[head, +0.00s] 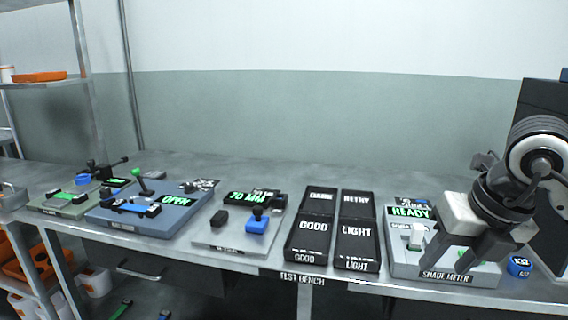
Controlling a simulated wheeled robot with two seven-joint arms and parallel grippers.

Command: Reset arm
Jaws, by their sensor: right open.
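My right gripper (454,258) hangs over the shade meter (402,268) at the right of the bench, fingers apart and pointing down. It hides part of the meter. No object shows between its fingers. The meter's display reads READY, and a small white block (416,236) stands on it. My left gripper is not in view.
The grey bench (300,174) runs across the view, with bare room behind the devices. Black trays marked GOOD (311,238) and LIGHT (357,240) lie mid-bench. A blue device reading OPEN (120,218) is left. A blue round item (518,266) sits right of the meter.

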